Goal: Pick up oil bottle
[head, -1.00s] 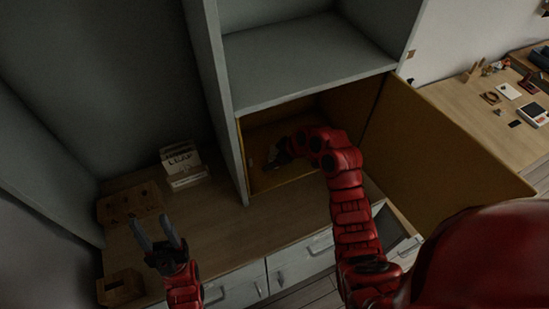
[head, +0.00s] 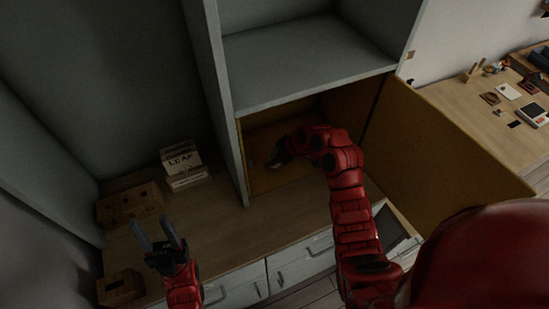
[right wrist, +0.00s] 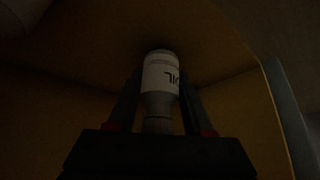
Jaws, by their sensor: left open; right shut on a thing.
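The oil bottle (right wrist: 160,76) shows in the right wrist view as a pale bottle with a white label and dark letters, part of which reads "IL". It sits between the two dark fingers of my right gripper (right wrist: 161,103), which is shut on it. In the head view my right gripper (head: 275,157) is inside the open lower cabinet compartment, where the bottle is too dim and small to make out clearly. My left gripper (head: 159,231) is open and empty above the counter at the left.
The yellow-brown cabinet door (head: 440,140) stands open right of my right arm. The compartment's side panel (head: 232,140) and the shelf (head: 300,55) above bound the opening. Pale boxes (head: 181,165) and brown boxes (head: 128,205) stand on the counter (head: 230,230). A desk (head: 480,110) is at the right.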

